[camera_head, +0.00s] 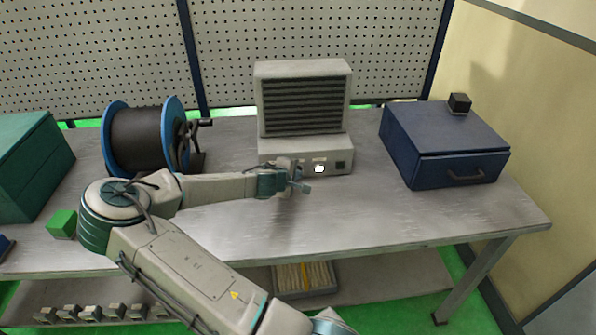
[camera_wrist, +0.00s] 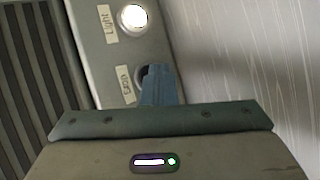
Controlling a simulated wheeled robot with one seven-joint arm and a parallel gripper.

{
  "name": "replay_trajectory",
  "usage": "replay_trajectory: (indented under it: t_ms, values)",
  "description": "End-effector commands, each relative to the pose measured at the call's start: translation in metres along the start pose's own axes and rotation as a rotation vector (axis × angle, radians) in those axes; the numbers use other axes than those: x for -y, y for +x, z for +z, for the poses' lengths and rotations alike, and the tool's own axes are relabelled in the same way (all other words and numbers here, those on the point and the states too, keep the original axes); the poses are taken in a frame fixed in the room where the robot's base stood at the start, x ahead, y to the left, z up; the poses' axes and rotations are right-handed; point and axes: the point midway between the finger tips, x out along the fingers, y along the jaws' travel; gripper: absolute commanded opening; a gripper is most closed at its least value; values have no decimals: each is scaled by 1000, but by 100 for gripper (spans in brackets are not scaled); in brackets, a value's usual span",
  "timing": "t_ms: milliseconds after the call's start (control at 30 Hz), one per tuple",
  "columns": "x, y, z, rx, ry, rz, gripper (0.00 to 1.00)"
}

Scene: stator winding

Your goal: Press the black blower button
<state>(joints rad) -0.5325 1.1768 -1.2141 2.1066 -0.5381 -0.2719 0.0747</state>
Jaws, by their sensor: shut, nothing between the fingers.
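The grey blower unit (camera_head: 304,97) with a dark slatted front stands at the back middle of the bench. In the wrist view its front panel (camera_wrist: 95,50) carries a round dark button (camera_wrist: 141,74) beside a small label that I cannot read surely. My gripper's shut fingers (camera_wrist: 160,78) overlap this button and hide most of it. I cannot tell whether they touch it. A lit white round button (camera_wrist: 133,18), labelled "Light", sits farther along the panel. In the head view my gripper (camera_head: 303,186) is at the panel's front, left of the white button (camera_head: 319,168); the dark button is hidden there.
A black wire spool with blue flanges (camera_head: 172,118) stands to the left. A dark blue drawer box (camera_head: 440,135) with a small black cube (camera_head: 459,103) on top is at right. A green block (camera_head: 62,223) lies at left. The bench (camera_head: 400,215) is clear at front right.

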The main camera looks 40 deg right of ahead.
Motion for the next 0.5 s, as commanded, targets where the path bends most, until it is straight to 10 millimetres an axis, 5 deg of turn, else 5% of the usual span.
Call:
replay_trajectory:
  t_ms: [500]
  values:
    - [9, -11, 7, -2, 0, 0, 0]
